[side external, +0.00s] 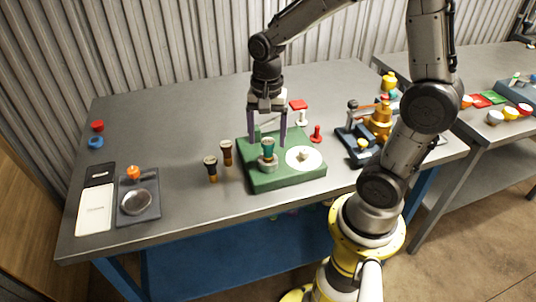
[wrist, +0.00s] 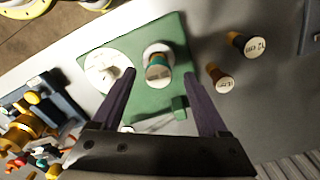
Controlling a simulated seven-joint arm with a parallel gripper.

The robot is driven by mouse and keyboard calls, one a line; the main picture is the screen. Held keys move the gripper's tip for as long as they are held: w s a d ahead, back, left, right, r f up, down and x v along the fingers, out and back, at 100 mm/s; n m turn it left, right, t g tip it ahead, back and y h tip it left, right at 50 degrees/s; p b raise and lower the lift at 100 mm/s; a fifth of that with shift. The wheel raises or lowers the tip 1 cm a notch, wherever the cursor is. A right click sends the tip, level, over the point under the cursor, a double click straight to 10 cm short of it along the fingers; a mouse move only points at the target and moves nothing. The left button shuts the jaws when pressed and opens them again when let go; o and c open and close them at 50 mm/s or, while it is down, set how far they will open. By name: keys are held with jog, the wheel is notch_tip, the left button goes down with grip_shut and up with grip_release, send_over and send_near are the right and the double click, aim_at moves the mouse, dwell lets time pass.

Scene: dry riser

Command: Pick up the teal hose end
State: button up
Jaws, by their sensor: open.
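The teal hose end (side external: 267,147) stands upright in a grey fitting (side external: 266,164) on a green block (side external: 282,182). Its pale top and teal side show in the wrist view (wrist: 156,69). My gripper (side external: 267,143) is open and points down. In the side view its two fingers come down left and right of the hose end. In the wrist view the fingertips (wrist: 160,76) also lie to either side of it. I see no contact, and I cannot tell exactly how low the tips are.
A round white plate (side external: 315,157) is on the block beside the hose end. Brown (side external: 226,152) and black-yellow (side external: 212,169) hose ends stand left of the block. A red piece (side external: 316,134) and a blue stand with brass fittings (side external: 362,150) are right. The table's left-middle is clear.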

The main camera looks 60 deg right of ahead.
aim_at(268, 140)
notch_tip(268, 140, down, 4)
jog(key=shift+s+f, duration=0.1)
jog(key=shift+s, duration=0.05)
jog(key=shift+c, duration=0.2)
grip_shut()
